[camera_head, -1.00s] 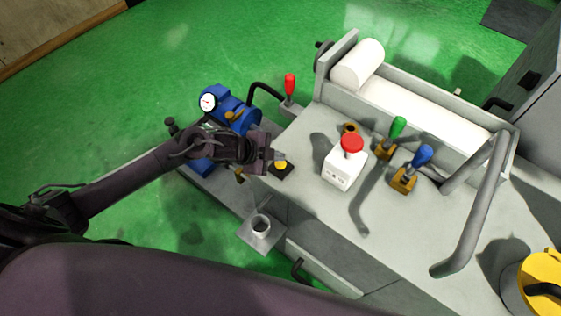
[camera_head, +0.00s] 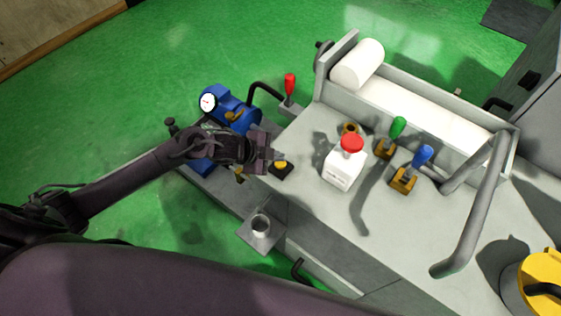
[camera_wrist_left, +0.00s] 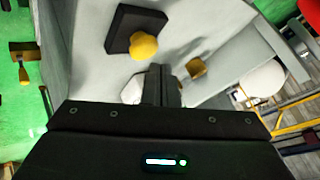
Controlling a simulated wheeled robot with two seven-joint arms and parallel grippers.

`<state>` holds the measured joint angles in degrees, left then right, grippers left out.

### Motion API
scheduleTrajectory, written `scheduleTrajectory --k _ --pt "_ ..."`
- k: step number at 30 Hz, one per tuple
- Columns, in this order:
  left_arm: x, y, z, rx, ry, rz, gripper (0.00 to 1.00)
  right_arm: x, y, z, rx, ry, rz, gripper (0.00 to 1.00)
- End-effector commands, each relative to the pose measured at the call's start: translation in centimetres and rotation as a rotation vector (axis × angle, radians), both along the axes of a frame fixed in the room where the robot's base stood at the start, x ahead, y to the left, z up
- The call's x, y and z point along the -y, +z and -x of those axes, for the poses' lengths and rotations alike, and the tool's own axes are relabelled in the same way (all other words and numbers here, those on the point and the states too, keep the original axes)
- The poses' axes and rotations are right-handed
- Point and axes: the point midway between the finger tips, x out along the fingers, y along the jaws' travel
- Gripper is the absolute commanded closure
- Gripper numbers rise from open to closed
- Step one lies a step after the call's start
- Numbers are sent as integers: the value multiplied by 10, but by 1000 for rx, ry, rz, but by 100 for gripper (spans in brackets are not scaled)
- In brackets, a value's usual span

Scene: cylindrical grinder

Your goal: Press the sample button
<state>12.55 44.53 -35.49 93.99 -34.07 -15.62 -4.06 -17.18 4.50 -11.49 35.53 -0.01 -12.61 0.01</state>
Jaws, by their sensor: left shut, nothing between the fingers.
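A yellow button on a black base (camera_head: 281,167) sits at the left edge of the grey machine top. In the left wrist view the yellow button (camera_wrist_left: 144,46) on its black block lies just beyond the fingertips. A white box with a red mushroom button (camera_head: 351,144) stands to the right on the machine. My right gripper is not in view.
A green-knobbed lever (camera_head: 398,126), a blue-knobbed lever (camera_head: 421,157) and a red-knobbed lever (camera_head: 290,86) stand on the machine. A blue motor with a gauge (camera_head: 229,108) is behind my left arm. A curved grey pipe (camera_head: 473,215) rises at the right.

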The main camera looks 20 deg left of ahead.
Motion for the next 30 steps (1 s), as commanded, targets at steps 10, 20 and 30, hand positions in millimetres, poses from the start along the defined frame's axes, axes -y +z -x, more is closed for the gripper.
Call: scheduleTrajectory --k 10,20,30 --pt "0 -9 0 0 0 1 100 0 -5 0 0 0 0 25" --pt "0 -8 0 0 0 0 100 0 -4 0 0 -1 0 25" --pt "0 -12 0 0 0 0 100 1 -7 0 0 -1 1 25"
